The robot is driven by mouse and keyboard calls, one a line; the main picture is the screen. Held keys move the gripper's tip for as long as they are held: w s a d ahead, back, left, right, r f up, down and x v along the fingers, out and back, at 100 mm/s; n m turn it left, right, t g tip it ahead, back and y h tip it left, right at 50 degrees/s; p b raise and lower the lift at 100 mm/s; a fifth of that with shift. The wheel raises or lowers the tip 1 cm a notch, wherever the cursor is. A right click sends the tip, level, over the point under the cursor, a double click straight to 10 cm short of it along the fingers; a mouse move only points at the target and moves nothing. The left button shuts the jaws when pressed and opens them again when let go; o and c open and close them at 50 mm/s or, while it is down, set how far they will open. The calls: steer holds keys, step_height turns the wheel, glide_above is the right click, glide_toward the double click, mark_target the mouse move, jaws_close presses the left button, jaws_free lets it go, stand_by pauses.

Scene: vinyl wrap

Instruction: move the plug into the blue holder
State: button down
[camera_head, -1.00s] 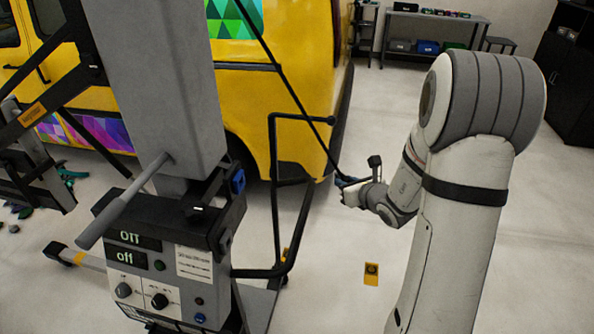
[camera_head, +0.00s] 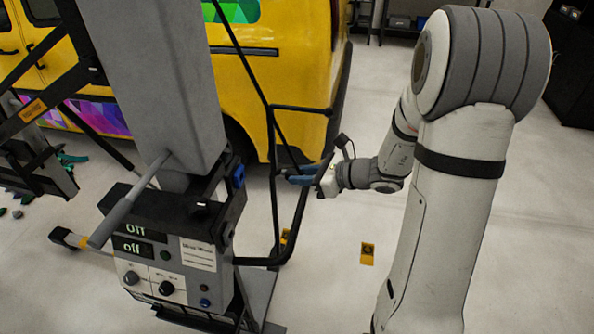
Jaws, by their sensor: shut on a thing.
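My gripper (camera_head: 302,180), with blue fingers, is at the middle of the picture, close to the black tubular frame of the machine. It is shut on the plug, which is too small and too covered to make out. A thin black cable (camera_head: 240,56) runs down from the top to the gripper. A small blue part, which looks like the blue holder (camera_head: 238,177), sits on the right side of the grey column, left of my gripper and apart from it.
The black tubular frame (camera_head: 301,214) stands between my gripper and the grey column (camera_head: 155,80). Below is a control box (camera_head: 165,262) with knobs and displays reading "off". A yellow van (camera_head: 290,60) stands behind.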

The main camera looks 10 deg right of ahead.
steer(key=s+a+r+n+g+y, duration=0.1)
steer(key=a+n+g, duration=0.1)
steer(key=a, duration=0.6)
steer(key=shift+s+a+r, duration=0.2)
steer(key=shift+a+r, duration=0.05)
steer(key=shift+a, duration=0.05)
steer(key=shift+w+a+b, duration=0.2)
steer(key=shift+a+b, duration=0.05)
steer(key=shift+a, duration=0.25)
steer(key=shift+w+a+b, duration=0.15)
steer(key=shift+a+b, duration=0.05)
steer(key=shift+a, duration=0.25)
stand_by(3.0)
steer(key=c, duration=1.1)
jaws_free()
steer(key=shift+c, duration=0.2)
